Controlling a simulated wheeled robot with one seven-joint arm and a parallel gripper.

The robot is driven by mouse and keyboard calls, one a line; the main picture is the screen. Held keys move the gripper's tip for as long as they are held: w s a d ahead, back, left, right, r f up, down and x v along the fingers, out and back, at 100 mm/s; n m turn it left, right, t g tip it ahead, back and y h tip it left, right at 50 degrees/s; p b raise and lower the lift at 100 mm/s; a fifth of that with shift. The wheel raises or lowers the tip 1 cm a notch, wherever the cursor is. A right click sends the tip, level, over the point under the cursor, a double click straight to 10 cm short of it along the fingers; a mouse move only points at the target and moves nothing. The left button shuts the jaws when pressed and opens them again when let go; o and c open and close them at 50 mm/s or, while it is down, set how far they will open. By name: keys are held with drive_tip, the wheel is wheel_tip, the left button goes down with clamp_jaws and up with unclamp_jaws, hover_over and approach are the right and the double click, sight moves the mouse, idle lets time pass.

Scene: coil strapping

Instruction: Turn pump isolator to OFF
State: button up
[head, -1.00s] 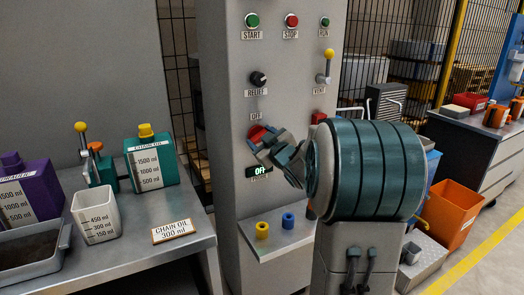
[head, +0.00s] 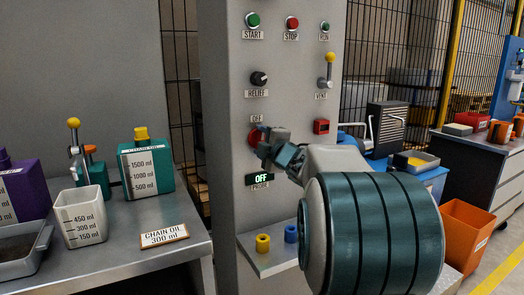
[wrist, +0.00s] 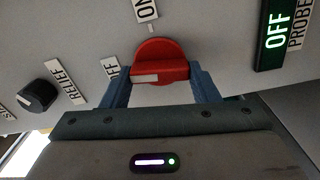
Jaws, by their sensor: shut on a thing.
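The pump isolator is a red round knob with a raised grip bar (head: 253,136) on the grey panel, below an OFF label (head: 257,118). In the wrist view the red knob (wrist: 160,62) has its white mark at the left end of the bar, on the side of the partly hidden OFF label (wrist: 112,68). The ON label (wrist: 146,10) is above it there. My gripper (wrist: 162,80) is shut on the knob, one blue-grey finger at each end of the bar. In the head view my gripper (head: 266,148) partly covers the knob.
A lit display reading OFF (head: 259,180), labelled PROBE, is just below the knob. The black RELIEF knob (head: 259,79) and yellow-topped VENT lever (head: 327,72) are above. A red box (head: 321,127) is right.

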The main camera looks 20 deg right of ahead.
drive_tip(key=shift+f+n+b, duration=0.15)
drive_tip(key=shift+n+b, duration=0.4)
drive_tip(key=shift+n, duration=0.25)
drive_tip(key=o, duration=1)
drive_tip(key=shift+s+d+p, duration=0.15)
drive_tip(key=shift+s+p, duration=0.3)
drive_tip(key=shift+s, duration=3.05)
drive_tip(key=shift+s+d+p, duration=0.1)
drive_tip(key=shift+s+p, duration=0.3)
drive_tip(key=shift+s, duration=3.05)
